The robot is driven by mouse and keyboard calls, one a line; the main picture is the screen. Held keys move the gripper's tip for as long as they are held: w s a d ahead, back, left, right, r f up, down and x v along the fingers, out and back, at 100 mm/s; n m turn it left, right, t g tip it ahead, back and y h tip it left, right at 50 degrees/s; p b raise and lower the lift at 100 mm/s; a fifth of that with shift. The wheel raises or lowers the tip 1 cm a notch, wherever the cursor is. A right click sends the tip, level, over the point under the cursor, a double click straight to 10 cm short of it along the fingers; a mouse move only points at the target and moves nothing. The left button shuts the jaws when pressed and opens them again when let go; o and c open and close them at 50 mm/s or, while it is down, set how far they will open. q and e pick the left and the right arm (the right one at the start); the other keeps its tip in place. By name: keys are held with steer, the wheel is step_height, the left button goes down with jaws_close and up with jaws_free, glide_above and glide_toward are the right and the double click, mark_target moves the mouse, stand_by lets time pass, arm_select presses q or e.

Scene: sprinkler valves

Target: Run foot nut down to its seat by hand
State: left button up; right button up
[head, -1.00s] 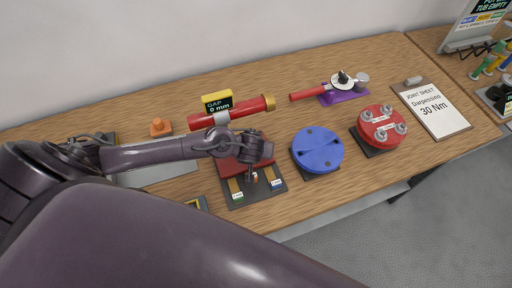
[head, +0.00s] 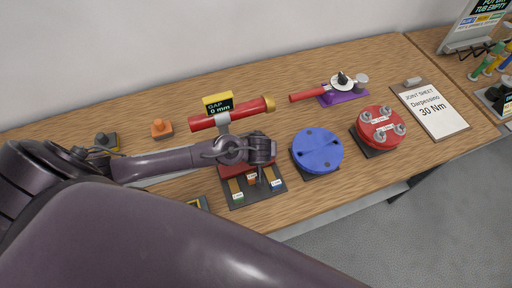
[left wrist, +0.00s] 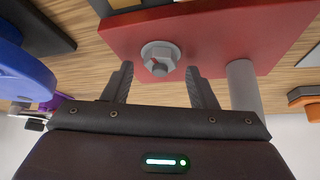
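The foot nut (left wrist: 160,58), a grey hex nut on a bolt end, sits against a red plate (left wrist: 225,38) in the left wrist view. My left gripper (left wrist: 160,72) is open, its fingertips on either side of the nut and apart from it, just short of the plate. In the head view my left gripper (head: 262,172) is over the dark stand with the red plate, and hides the nut there. A yellow gap display (head: 218,104) reading 0 mm stands at a red pipe (head: 249,110). My right gripper is not in view.
A blue disc (head: 318,150) and a red bolted flange (head: 381,125) stand to the right. Behind them is a purple stand (head: 345,98) with a red-handled tool. A clipboard (head: 432,108) reads 30 Nm. An orange block (head: 161,128) sits at the left. A grey post (left wrist: 243,86) is close beside one finger.

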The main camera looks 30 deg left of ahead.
arm_select(q)
steer(key=shift+r, duration=0.1)
steer(key=p+v, duration=0.3)
steer(key=v, duration=0.1)
steer(key=shift+w, duration=0.1)
steer(key=shift+v, duration=1)
steer(key=shift+c, duration=0.3)
